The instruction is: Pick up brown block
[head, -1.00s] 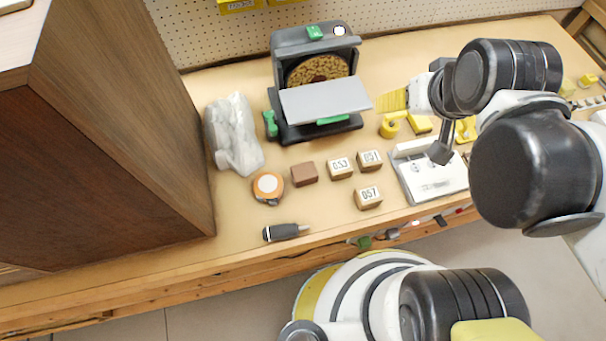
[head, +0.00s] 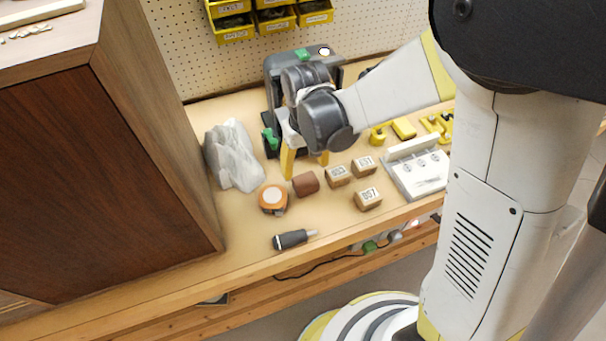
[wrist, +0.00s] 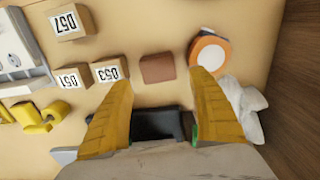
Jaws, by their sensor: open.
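The brown block (head: 305,184) is a plain reddish-brown cube on the wooden bench, between the orange tape measure and the numbered blocks. In the wrist view the brown block (wrist: 158,68) lies ahead of the gap between my fingertips. My gripper (head: 306,168) has yellow fingers and is open and empty. In the wrist view the open gripper (wrist: 163,80) has a fingertip on either side of the block's line, and no contact shows.
The tape measure (head: 273,199) is close on the left. Numbered blocks (head: 338,176) stand close on the right.

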